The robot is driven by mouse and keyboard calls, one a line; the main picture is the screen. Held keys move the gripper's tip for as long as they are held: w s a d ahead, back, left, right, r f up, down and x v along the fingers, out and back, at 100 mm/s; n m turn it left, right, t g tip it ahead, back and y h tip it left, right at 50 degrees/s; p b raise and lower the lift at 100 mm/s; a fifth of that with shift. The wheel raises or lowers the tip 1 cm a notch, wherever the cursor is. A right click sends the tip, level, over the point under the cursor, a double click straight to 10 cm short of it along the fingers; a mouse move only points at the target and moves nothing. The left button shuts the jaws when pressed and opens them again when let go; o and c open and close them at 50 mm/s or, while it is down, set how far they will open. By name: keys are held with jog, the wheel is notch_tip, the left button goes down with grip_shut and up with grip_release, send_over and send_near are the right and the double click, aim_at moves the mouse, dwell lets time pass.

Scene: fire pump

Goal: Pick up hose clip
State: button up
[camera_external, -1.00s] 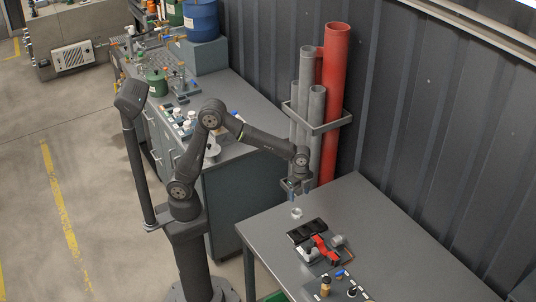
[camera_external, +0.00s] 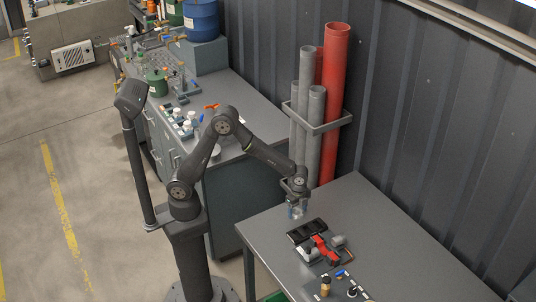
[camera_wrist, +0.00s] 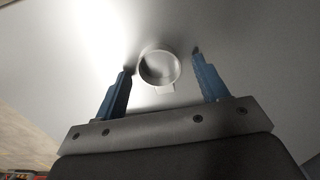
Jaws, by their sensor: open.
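The hose clip (camera_wrist: 160,68) is a round grey metal ring with a small tab, lying on the grey table (camera_external: 375,215). In the wrist view it sits between the two blue fingertips, a little nearer the left one. My gripper (camera_wrist: 162,63) is open around it, and I cannot tell whether a finger touches it. In the external view my gripper (camera_external: 298,212) is low over the table's back left part, and its fingers largely hide the clip there.
Small fittings (camera_external: 326,287) stand near the front edge. Grey and red pipes (camera_external: 333,100) stand in a rack behind the table. The table's right side is clear.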

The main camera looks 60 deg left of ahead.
jog(key=c, duration=1.1)
jog(key=shift+o, duration=0.2)
